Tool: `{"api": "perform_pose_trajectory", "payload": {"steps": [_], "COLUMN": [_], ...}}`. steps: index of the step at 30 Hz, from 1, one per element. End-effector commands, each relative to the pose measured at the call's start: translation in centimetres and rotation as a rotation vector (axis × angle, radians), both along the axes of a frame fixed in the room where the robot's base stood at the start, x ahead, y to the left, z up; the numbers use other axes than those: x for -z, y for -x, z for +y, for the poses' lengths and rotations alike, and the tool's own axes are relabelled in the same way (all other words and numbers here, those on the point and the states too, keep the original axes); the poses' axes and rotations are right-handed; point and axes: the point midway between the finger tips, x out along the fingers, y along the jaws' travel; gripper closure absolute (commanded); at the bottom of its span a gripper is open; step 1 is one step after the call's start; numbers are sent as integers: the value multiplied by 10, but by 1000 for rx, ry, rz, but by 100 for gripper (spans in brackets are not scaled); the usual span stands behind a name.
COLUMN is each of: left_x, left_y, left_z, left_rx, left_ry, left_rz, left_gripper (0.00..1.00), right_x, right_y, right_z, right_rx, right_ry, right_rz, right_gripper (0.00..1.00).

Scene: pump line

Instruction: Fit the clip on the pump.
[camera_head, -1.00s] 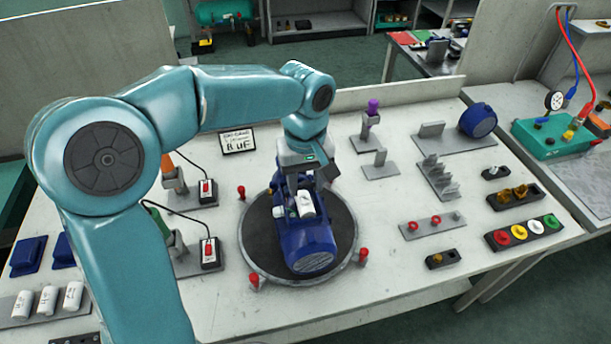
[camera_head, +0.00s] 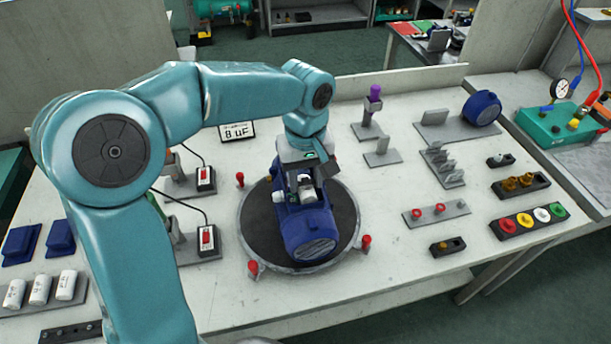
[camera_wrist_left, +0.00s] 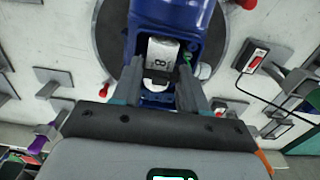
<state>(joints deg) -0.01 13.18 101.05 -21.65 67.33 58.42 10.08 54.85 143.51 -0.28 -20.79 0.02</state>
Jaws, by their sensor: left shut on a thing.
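The blue pump (camera_head: 308,228) lies on the round dark turntable (camera_head: 257,232) in the middle of the bench. A white capacitor marked 8 (camera_wrist_left: 162,53) sits on top of the pump; it also shows in the head view (camera_head: 306,200). My left gripper (camera_head: 300,182) is over the back part of the pump. In the left wrist view my left gripper (camera_wrist_left: 160,72) has its fingers on both sides of the capacitor's near end, shut on what seems to be the clip. The clip is mostly hidden, and I cannot tell whether it is seated. My right gripper is not in view.
Red knobs (camera_head: 366,242) stand around the turntable. Two red switch boxes (camera_head: 207,240) with cables are to its left. Small racks (camera_head: 436,215) and a blue cover (camera_head: 483,108) are on the right.

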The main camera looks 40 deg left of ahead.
Motion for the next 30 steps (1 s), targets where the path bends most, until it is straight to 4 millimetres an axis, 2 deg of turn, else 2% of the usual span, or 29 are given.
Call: {"api": "perform_pose_trajectory", "payload": {"steps": [29,30], "left_x": [6,6], "left_y": [0,0], "left_z": [0,0], "left_rx": [0,0], "left_ry": [0,0], "left_rz": [0,0], "left_gripper": [85,54], "right_x": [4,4], "right_y": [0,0], "right_z": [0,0], "right_rx": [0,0], "right_ry": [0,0], "right_rz": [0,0], "right_gripper": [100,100]}}
